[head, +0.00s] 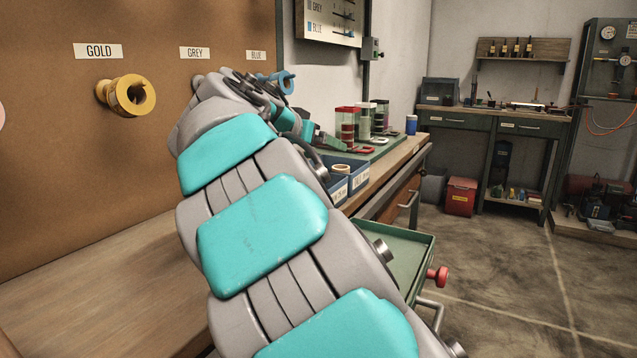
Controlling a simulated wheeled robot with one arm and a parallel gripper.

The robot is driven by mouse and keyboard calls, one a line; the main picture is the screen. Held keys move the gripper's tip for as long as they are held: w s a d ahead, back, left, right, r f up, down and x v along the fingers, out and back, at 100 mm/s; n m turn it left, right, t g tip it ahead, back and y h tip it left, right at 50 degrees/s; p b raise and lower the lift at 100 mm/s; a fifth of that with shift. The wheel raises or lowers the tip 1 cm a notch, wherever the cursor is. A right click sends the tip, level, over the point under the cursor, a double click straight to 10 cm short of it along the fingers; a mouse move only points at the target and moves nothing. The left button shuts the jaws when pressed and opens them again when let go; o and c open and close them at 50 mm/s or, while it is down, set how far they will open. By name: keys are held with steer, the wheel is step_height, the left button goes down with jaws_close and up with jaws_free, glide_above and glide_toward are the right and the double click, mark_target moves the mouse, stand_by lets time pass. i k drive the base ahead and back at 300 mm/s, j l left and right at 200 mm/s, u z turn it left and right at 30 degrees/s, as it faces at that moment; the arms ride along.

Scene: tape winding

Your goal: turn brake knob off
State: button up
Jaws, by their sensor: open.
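No knob in view carries a readable brake label. A red knob (437,277) sticks out at the right side of a green tray (418,243), to the right of my arm. A small green box with a dark knob (376,55) is fixed on a post beside the wall board. My arm crosses the middle of the picture and bends at the far end. My gripper (322,141) shows small at that end, open, near the front of the containers on the bench. Its fingertips are partly hidden, and I cannot tell whether it touches anything.
Gold (130,95) and blue (283,80) spools hang on the brown board at left; my arm mostly covers the grey one's place. Blue bins (357,178) and jars (347,122) stand along the bench. The floor (500,270) at right is clear.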

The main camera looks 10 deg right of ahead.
mark_target(440, 277)
steer(key=k, duration=1)
